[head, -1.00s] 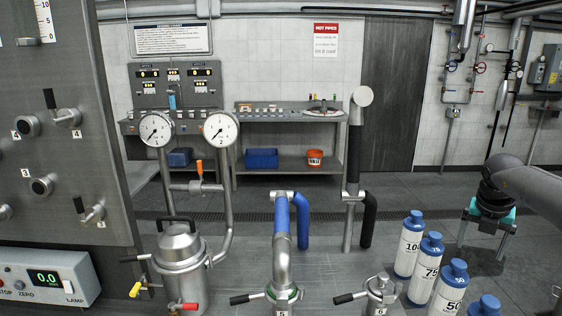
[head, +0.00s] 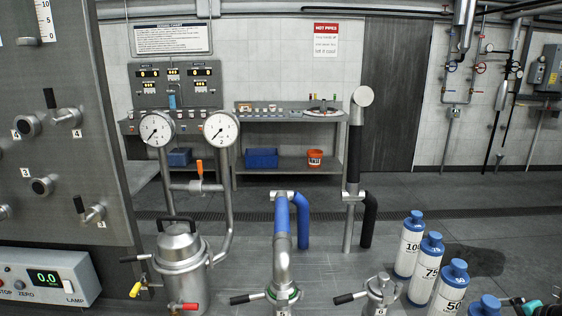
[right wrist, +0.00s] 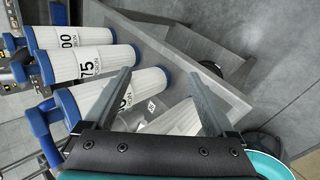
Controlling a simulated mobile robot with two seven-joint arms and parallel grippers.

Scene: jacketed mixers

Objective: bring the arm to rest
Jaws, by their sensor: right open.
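My right gripper (right wrist: 158,76) is open in the right wrist view, with nothing between its two grey fingers. Past the fingers lie white cylinders with blue ends, among them the one marked 75 (right wrist: 92,63) and another (right wrist: 118,97) partly covered by the left finger. I cannot tell the exact gap between fingers and cylinders. In the head view only a small teal and dark part of what looks like my right arm shows at the bottom right corner; the fingers are not visible there. My left gripper is in neither view.
Blue-capped cylinders marked 100 (head: 409,245), 75 (head: 426,268) and 50 (head: 449,290) stand at the right. Left of them are a small valve pot (head: 380,294), a steel pipe (head: 282,255) and a jacketed vessel (head: 181,262). The floor behind the cylinders is clear.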

